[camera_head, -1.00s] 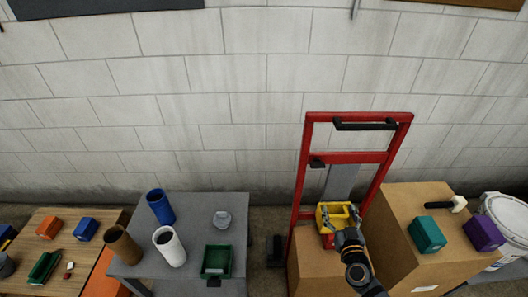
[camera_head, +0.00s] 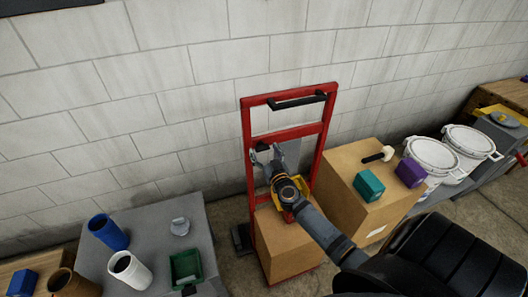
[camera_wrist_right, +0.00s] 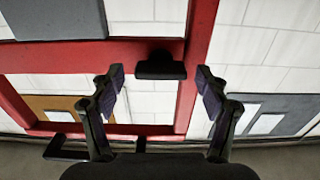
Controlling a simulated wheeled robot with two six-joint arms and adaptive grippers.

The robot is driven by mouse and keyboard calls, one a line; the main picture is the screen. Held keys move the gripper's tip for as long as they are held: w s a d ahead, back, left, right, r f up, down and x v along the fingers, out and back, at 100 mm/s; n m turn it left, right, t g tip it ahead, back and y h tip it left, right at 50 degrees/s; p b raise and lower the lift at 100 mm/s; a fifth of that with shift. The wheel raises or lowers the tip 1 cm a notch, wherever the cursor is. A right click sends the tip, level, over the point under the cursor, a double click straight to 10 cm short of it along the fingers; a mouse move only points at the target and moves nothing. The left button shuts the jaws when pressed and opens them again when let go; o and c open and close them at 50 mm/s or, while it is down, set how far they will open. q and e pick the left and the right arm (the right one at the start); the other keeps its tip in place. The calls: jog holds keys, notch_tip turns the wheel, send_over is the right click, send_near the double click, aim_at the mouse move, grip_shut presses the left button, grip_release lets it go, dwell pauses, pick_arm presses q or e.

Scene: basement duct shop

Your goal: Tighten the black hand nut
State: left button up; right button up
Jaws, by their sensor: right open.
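The black hand nut (camera_head: 262,147) sits on the left upright of the red hand truck frame (camera_head: 249,190), at the crossbar. In the right wrist view the nut (camera_wrist_right: 160,66) shows between and beyond my fingertips, against the red frame. My right gripper (camera_head: 267,158) is open in front of it, with its fingers (camera_wrist_right: 160,80) spread to either side and a gap on each side of the nut. In the head view the gripper partly covers the area just below the nut. My left gripper is not in view.
A yellow bin (camera_head: 304,193) and a cardboard box (camera_head: 283,247) are on the hand truck, partly behind my right arm. A larger box (camera_head: 349,205) with teal and purple blocks stands to the right. A grey table (camera_head: 140,225) with cylinders and a green tray stands left.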

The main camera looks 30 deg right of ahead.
jog(key=shift+w, duration=0.2)
jog(key=c, duration=1.2)
jog(key=shift+o, duration=0.2)
jog(key=m+p, duration=0.1)
jog(key=m, duration=0.2)
jog(key=m+p, duration=0.1)
jog(key=m, duration=0.3)
jog(key=shift+d+m, duration=0.1)
jog(key=shift+m, duration=0.2)
jog(key=m, duration=0.5)
jog(key=shift+s+f, duration=0.1)
jog(key=shift+f, duration=0.05)
jog(key=shift+m, duration=2.8)
